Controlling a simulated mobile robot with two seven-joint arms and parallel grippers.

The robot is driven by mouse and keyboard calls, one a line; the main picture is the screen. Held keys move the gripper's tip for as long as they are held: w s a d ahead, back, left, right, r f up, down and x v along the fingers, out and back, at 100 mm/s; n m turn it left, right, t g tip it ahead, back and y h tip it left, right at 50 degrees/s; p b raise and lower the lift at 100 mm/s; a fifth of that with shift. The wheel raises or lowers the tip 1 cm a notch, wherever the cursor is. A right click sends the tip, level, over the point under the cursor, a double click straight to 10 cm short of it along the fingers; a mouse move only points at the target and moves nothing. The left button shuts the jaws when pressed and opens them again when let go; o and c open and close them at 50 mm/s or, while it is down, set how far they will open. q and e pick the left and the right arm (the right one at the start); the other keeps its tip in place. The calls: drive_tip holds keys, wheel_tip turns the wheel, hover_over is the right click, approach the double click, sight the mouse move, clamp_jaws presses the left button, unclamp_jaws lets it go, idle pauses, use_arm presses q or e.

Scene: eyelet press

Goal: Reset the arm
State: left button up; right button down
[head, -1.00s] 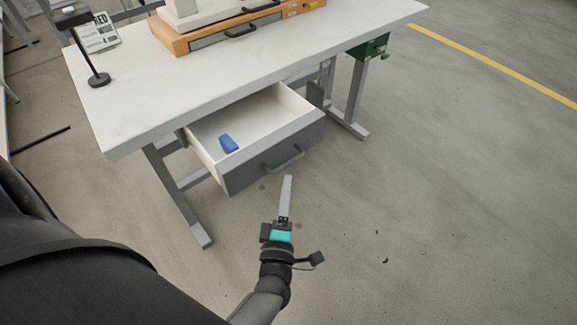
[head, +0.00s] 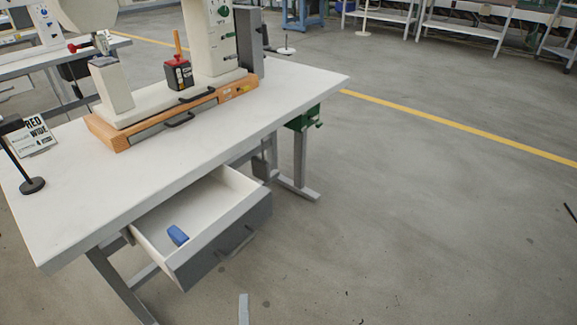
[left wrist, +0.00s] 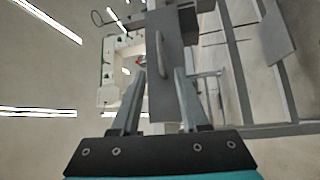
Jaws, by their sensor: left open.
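In the head view only the fingertip end of my left gripper (head: 243,308) shows at the bottom edge, below the open drawer (head: 222,226). In the left wrist view my left gripper (left wrist: 160,88) has its two fingers apart with nothing between them. The grey drawer front and its bar handle (left wrist: 160,54) show beyond the fingers, not touching them as far as I can tell. A small blue object (head: 177,235) lies inside the drawer. My right gripper is in neither view.
A white workbench (head: 285,95) carries the tall pale press (head: 208,38) on an orange base (head: 120,138). A red-and-black container (head: 178,73) stands by the press. A sign (head: 36,135) and a black stand (head: 32,185) are at the left. The floor right of the bench is clear.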

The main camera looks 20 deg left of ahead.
use_arm(q)
drive_tip(key=s+d+f+m+g+h+p, duration=0.2)
drive_tip(key=f+m+g+h, duration=0.15)
drive_tip(key=f+m, duration=0.4)
drive_tip(key=s+d+f+m+g+h+p, duration=0.1)
drive_tip(key=s+d+f+m+g+h, duration=0.15)
drive_tip(key=f+m+h, duration=0.5)
drive_tip(key=s+a+f+m+g+y+p, duration=0.1)
drive_tip(key=s+a+f+m+g+y, duration=0.1)
drive_tip(key=s+a+f+m+g, duration=0.2)
drive_tip(key=s+a+f+m+g+y+p, duration=0.1)
drive_tip(key=s+a+f+m+g, duration=0.3)
drive_tip(key=s, duration=0.7)
wheel_tip(320, 180, down, 4)
drive_tip(key=a+g+y, duration=0.1)
drive_tip(key=a, duration=0.1)
drive_tip(key=shift+s+a+r+g, duration=0.2)
drive_tip(key=shift+a+r+g, duration=0.05)
drive_tip(key=shift+a+g, duration=0.15)
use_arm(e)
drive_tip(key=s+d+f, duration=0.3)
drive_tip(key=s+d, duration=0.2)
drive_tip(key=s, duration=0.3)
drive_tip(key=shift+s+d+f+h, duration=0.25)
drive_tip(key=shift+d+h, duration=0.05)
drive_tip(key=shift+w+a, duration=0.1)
